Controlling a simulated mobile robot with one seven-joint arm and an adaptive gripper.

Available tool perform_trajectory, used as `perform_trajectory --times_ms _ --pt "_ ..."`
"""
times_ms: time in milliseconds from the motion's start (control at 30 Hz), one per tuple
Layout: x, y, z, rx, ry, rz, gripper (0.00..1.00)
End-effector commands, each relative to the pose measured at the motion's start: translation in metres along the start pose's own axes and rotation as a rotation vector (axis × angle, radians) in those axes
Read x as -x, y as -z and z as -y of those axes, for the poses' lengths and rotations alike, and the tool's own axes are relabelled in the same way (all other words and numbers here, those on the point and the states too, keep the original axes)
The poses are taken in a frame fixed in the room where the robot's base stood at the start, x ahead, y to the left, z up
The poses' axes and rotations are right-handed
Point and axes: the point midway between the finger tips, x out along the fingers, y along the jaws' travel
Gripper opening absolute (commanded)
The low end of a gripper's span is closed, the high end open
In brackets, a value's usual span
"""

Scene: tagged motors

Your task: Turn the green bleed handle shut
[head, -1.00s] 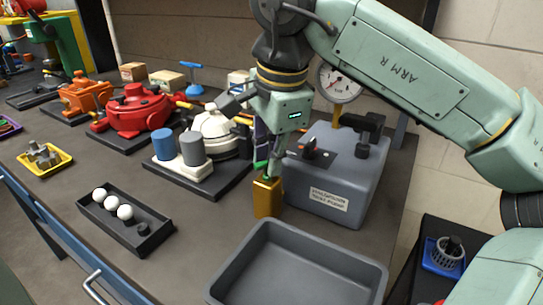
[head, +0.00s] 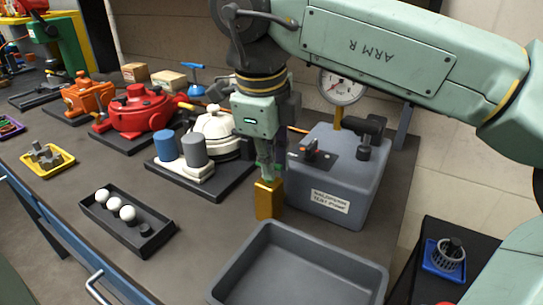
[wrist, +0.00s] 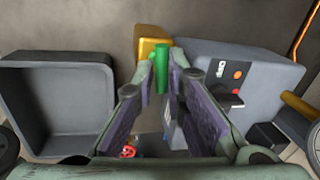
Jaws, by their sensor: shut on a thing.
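The green bleed handle (wrist: 161,66) shows in the wrist view as a bright green bar between my fingertips, in front of the brass block (wrist: 152,48). In the head view the gold-coloured brass block (head: 268,200) stands at the left front corner of the grey test panel box (head: 335,185). My gripper (head: 268,172) points down at the top of this block, and its fingers hide most of the handle there. In the wrist view my gripper (wrist: 165,62) is shut on the handle. The handle's exact angle is hard to tell.
A round gauge (head: 341,87) stands behind the box. A black lever fitting (head: 366,132) sits on the box's top. An empty grey tray (head: 297,275) is just in front of the block. A white motor (head: 215,130) with blue and grey cylinders stands left of my gripper.

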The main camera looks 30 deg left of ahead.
Motion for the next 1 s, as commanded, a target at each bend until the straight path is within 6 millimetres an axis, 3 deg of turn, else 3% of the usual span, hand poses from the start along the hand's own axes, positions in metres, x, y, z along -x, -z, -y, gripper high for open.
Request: perform_trajectory --times_ms 333,867,900,1000 --pt "0.0025 -0.001 0.0028 -0.134 0.008 -0.02 0.0" --pt "0.0019 -0.0005 0.0026 -0.154 0.008 -0.025 0.0" --pt "0.0019 -0.0005 0.0026 -0.154 0.008 -0.025 0.15" --pt "0.0015 -0.0004 0.002 -0.152 0.006 -0.026 0.21"
